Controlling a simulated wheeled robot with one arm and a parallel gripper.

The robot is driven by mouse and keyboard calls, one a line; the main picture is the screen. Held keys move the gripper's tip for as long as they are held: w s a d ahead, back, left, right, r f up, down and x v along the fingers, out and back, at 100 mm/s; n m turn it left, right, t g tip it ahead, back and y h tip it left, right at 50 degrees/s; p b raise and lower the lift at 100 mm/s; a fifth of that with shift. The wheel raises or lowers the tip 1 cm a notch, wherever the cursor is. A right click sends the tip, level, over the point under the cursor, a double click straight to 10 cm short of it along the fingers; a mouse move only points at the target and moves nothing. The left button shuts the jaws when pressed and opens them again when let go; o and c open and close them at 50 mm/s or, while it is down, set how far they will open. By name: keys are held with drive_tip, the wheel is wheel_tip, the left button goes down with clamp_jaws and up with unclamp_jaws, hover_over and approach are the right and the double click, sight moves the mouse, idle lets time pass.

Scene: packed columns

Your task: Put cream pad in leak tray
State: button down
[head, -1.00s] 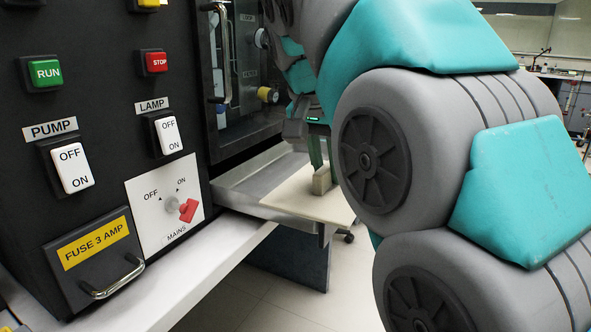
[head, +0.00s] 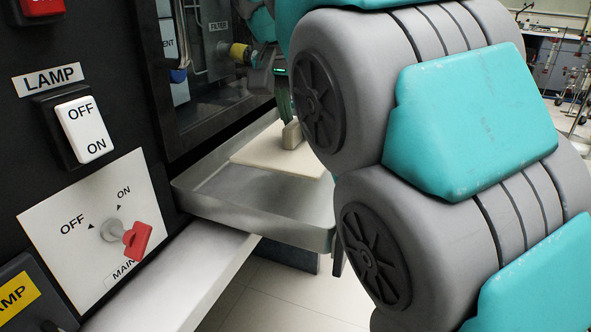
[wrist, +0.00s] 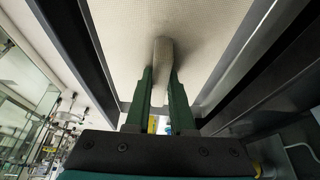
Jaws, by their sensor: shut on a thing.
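The cream pad (head: 268,150) is a flat square with a small upright block-like grip on top. In the head view it is over the back part of the leak tray (head: 225,192), a shallow metal tray jutting out from the black machine. My gripper (head: 287,118) is above the pad, shut on its grip. In the wrist view my gripper's green fingers (wrist: 163,80) pinch the grip, and the pad (wrist: 205,25) fills the upper middle, with metal tray edges beside it. I cannot tell whether the pad touches the tray floor. My arm hides the pad's right side.
The black machine panel with a lamp switch (head: 84,130) and red mains knob (head: 138,240) stands at the left. A glass-fronted cabinet (head: 215,75) with a yellow knob (head: 239,51) rises behind the tray. A pale ledge (head: 185,285) runs in front; open floor lies at the right.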

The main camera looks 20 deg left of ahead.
sight(297, 143)
wheel_tip(297, 143, down, 4)
drive_tip(key=b, duration=0.3)
drive_tip(key=shift+r, duration=0.2)
drive_tip(key=shift+f, duration=2.15)
drive_tip(key=shift+f, duration=0.1)
drive_tip(key=c, duration=0.8)
unclamp_jaws()
drive_tip(key=shift+o, duration=0.2)
